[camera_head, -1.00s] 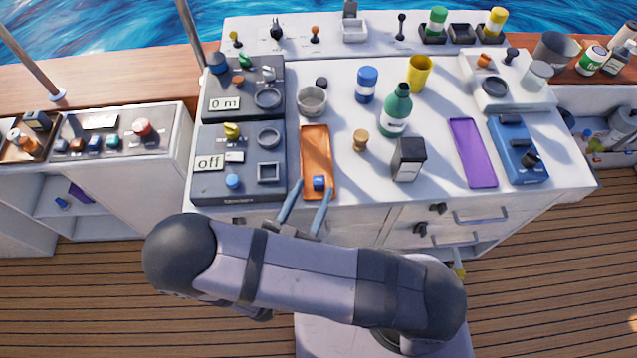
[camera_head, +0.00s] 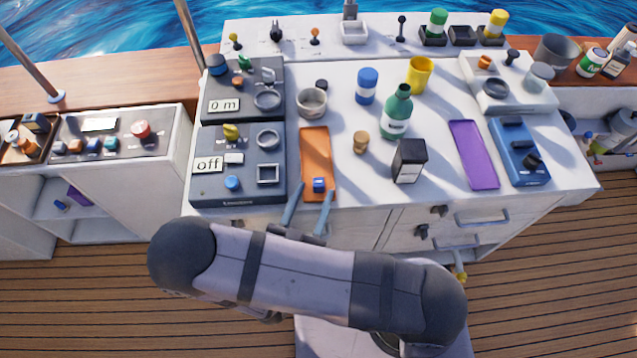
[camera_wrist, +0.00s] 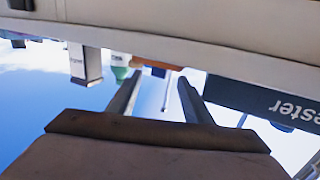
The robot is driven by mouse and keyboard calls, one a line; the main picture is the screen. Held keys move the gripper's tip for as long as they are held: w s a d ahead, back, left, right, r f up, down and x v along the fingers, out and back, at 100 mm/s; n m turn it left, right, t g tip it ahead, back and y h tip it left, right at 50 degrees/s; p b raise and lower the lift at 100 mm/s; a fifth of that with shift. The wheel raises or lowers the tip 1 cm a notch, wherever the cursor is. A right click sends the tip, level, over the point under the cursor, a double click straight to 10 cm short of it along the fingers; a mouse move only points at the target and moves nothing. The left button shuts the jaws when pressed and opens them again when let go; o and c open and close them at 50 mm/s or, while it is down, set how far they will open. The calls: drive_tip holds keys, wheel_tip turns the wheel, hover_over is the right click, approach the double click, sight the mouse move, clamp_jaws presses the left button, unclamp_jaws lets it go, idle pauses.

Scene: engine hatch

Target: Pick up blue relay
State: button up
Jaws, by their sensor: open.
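The blue relay (camera_head: 319,185) is a small blue block on the near end of the orange tray (camera_head: 316,150), close to the counter's front edge. My gripper (camera_head: 316,188) is open and empty. In the head view its two fingers appear at either side of the relay, in front of the counter edge; I cannot tell their exact depth. The wrist view, upside down, shows the fingers spread (camera_wrist: 160,76) with nothing between them held.
The tester panel (camera_head: 238,190) stands left of the orange tray. A black box (camera_head: 408,160), wooden knob (camera_head: 361,142), green bottle (camera_head: 396,115) and metal cup (camera_head: 312,102) stand nearby. A purple tray (camera_head: 473,155) lies right. Drawer handles (camera_head: 482,217) stick out below the counter.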

sight(316, 187)
drive_tip(key=shift+x, duration=2.35)
drive_tip(key=shift+a, duration=0.1)
drive_tip(key=c, duration=1)
